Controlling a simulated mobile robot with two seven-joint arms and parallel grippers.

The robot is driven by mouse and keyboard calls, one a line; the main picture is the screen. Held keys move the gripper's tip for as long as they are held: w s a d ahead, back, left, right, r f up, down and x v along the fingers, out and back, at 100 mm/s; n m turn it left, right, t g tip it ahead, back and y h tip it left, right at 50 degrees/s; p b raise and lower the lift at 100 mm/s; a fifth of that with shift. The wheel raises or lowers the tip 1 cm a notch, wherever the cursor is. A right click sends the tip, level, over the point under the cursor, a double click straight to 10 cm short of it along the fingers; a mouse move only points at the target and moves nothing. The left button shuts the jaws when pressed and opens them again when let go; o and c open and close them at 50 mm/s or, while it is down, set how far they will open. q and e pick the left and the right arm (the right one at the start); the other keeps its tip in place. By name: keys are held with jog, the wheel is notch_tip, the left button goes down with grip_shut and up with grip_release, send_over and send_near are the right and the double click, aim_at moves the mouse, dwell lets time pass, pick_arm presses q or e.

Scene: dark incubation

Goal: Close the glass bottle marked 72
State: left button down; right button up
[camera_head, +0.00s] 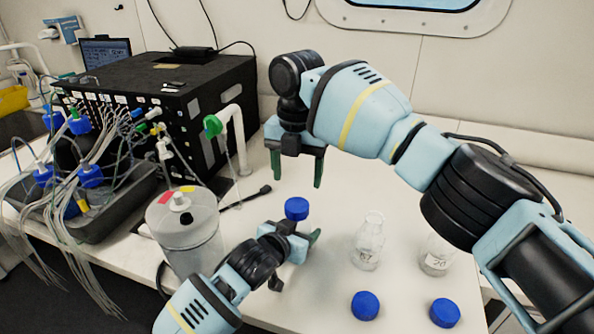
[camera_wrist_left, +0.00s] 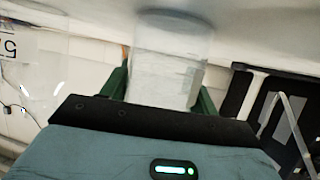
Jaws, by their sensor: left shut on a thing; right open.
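My left gripper (camera_head: 300,241) is shut on a clear glass bottle (camera_wrist_left: 168,65), which shows between its green fingers in the left wrist view. In the head view the gripper hides most of that bottle, and its number cannot be read. A blue cap (camera_head: 297,208) sits at the bottle's top, just above the left gripper; how tightly it sits cannot be told. My right gripper (camera_head: 297,170) is open and empty, fingers pointing down, above and behind the blue cap, apart from it.
Two open glass bottles stand to the right, one (camera_head: 367,245) apparently marked 67, another (camera_head: 436,256) marked 70. Two loose blue caps (camera_head: 365,305) (camera_head: 445,312) lie in front of them. A lidded canister (camera_head: 185,225) and a black box (camera_head: 160,95) with tubing stand left.

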aim_at(297, 204)
jog(key=shift+f, duration=4)
jog(key=c, duration=1)
jog(key=m, duration=0.6)
jog(key=shift+m, duration=0.3)
